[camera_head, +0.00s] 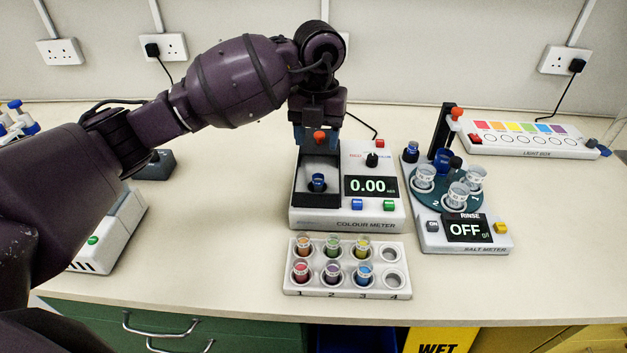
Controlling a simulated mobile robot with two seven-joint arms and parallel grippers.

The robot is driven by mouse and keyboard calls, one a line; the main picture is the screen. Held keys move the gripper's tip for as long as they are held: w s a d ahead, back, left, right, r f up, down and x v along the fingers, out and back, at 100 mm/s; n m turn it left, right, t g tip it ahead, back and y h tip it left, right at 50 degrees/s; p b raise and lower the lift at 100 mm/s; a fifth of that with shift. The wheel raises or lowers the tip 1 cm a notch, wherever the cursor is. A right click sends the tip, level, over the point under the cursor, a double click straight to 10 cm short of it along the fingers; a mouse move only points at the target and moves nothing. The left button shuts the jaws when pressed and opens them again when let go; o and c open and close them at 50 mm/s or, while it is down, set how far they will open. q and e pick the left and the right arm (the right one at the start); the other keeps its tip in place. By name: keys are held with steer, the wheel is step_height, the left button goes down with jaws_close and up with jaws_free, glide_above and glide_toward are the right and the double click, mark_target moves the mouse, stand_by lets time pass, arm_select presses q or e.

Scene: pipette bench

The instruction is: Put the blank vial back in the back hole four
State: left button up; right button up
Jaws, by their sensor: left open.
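A small vial (318,182) with a blue look at its top stands upright in the dark well of the colour meter (345,224). It is the likely blank vial, but no label is readable. The white rack (292,289) stands in front of the meter, with columns numbered 1 to 4. Its back hole four (390,254) is empty, and so is the front hole four (393,281). My left gripper (318,139) is open, pointing down over the back of the well, above and behind the vial. A red knob shows between its fingers. My right gripper is out of view.
Several coloured vials fill rack columns 1 to 3. The salt meter (465,248), with a carousel of cups, stands right of the colour meter. A light box (530,152) lies at the back right. The bench front edge runs close below the rack.

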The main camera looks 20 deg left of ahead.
arm_select(q)
glide_above(318, 177)
steer(key=s, duration=0.1)
step_height(318, 177, down, 5)
steer(key=shift+d+f, duration=0.15)
steer(key=shift+f, duration=2.75)
jaws_close()
steer(key=shift+r, duration=0.1)
